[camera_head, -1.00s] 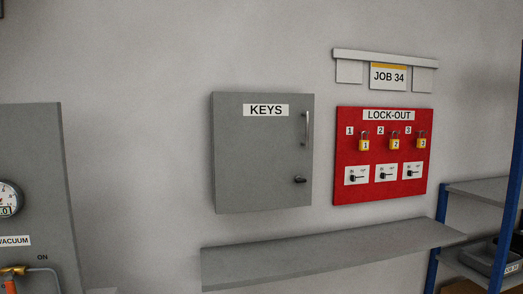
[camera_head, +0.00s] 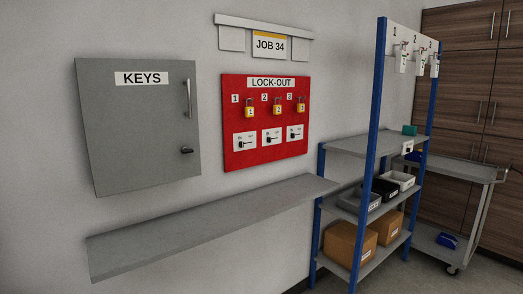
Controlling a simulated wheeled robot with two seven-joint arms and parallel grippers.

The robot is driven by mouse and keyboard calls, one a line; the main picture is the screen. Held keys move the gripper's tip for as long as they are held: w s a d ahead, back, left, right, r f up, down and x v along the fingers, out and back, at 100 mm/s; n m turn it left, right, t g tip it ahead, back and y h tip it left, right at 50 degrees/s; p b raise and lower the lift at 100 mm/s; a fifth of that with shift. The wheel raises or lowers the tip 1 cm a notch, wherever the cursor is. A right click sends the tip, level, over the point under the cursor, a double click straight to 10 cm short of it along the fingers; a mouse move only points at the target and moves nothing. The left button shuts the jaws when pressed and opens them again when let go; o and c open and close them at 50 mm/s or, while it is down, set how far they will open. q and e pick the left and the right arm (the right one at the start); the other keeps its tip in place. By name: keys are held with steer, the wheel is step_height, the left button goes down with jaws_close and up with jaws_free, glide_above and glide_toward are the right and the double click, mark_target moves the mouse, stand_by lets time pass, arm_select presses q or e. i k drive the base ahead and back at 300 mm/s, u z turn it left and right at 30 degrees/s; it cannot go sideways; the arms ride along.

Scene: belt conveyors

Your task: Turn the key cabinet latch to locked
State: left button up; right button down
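The grey key cabinet (camera_head: 135,130), labelled KEYS, hangs on the wall at the left of the head view. Its door is shut. A vertical bar handle (camera_head: 188,98) is near the door's right edge. The small dark latch (camera_head: 186,150) is below the handle and sticks out roughly sideways; I cannot tell from this distance whether it is locked. Neither of my grippers shows in the view.
A grey wall shelf (camera_head: 210,222) juts out below the cabinet. A red lock-out board (camera_head: 264,153) with several yellow padlocks hangs to its right. A blue-post rack (camera_head: 368,140) with boxes and bins stands further right, beside a grey cart (camera_head: 465,170).

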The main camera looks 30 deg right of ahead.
mark_target(187, 151)
steer(key=u, duration=0.1)
steer(key=k, duration=1.1)
steer(key=z, duration=0.4)
steer(key=i, duration=1.75)
steer(key=u, duration=1.1)
